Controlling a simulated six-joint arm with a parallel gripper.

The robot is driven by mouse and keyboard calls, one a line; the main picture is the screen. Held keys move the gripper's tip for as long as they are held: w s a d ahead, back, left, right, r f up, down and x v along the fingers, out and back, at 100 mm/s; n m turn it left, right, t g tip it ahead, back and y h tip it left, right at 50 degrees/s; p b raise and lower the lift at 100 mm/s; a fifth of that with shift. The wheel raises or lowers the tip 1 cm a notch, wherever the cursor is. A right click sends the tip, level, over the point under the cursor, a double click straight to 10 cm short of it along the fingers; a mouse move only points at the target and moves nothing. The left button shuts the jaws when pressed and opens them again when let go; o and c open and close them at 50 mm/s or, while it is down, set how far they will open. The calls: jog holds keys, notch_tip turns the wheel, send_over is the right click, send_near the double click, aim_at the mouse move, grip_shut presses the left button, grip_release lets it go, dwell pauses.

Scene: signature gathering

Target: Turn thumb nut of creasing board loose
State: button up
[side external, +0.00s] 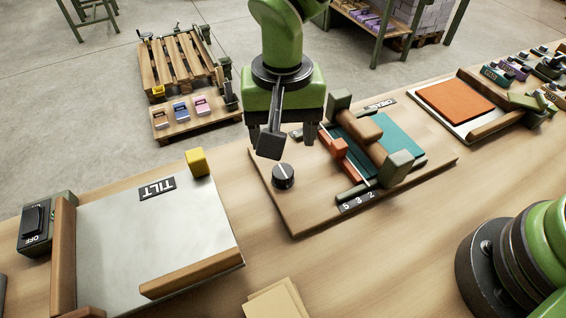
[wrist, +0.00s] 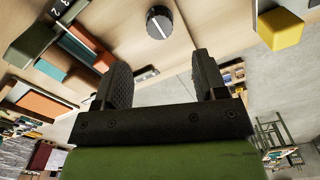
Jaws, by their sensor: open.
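The thumb nut (side external: 283,176) is a round black knob with a white line across its top. It sits on the left part of the wooden creasing board (side external: 300,217). It also shows near the top of the wrist view (wrist: 159,22), its line slanted, beyond the fingertips. The board carries a teal sheet (side external: 404,140), wooden bars and an orange-red slider (side external: 338,148). My gripper (side external: 290,140) points down over the board's far left part, a little above and behind the nut. Its two black fingers (wrist: 160,75) are apart with nothing between them, not touching the nut.
A tilt board (side external: 200,225) with a yellow block (side external: 196,162) stands at left, beside a switch box (side external: 35,222). An orange sheet (side external: 455,103) lies on another board at right. Bars and posts rise close to the gripper's right.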

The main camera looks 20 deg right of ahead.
aim_at(283, 171)
notch_tip(283, 171, down, 8)
jog(key=shift+f, duration=0.15)
dwell(0.3)
jog(key=c, duration=0.9)
